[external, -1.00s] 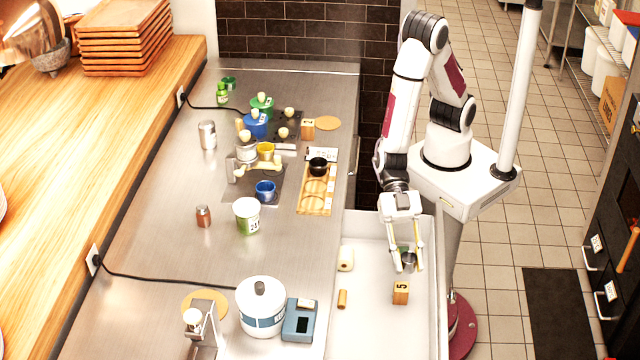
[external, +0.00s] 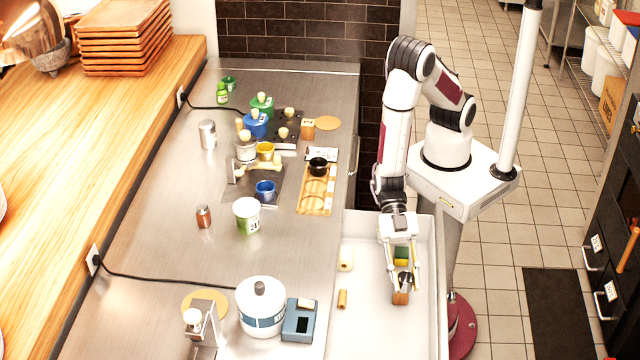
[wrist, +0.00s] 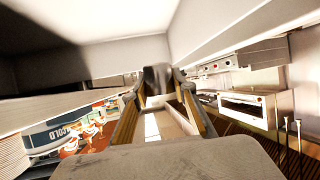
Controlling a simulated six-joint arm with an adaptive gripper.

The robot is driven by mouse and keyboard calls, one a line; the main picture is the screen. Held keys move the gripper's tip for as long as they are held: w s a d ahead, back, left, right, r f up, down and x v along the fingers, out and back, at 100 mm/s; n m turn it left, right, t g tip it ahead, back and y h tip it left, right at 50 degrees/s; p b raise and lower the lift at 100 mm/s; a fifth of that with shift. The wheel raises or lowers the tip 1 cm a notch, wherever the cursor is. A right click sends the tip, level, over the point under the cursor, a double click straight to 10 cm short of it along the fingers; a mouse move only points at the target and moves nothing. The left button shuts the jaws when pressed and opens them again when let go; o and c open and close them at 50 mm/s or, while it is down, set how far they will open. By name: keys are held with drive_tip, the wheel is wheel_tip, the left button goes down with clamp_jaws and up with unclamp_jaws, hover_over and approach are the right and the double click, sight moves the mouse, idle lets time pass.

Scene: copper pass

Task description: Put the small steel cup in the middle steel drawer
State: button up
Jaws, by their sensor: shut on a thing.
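My gripper (external: 403,280) is shut on the small steel cup (external: 406,277), which is mostly hidden by the fingers in the external view. In the wrist view the cup shows as a dark grey shape (wrist: 157,78) between the two fingertips. The gripper points down over a large pale open drawer or bin (external: 362,315) at the counter's right side. I cannot tell whether the cup touches its floor, or whether this is the middle steel drawer.
A wooden block (external: 400,298) is close to the fingertips. A cream roll (external: 346,258) and a small tan cylinder (external: 342,299) lie at the left. The steel counter (external: 160,260) holds cups, jars and a wooden tray (external: 314,200).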

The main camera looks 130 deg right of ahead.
drive_tip(key=shift+f, duration=2.9)
drive_tip(key=shift+f, duration=0.15)
drive_tip(key=shift+f, duration=1.95)
drive_tip(key=shift+f, duration=0.6)
drive_tip(key=o, duration=1)
drive_tip(key=shift+r, duration=0.15)
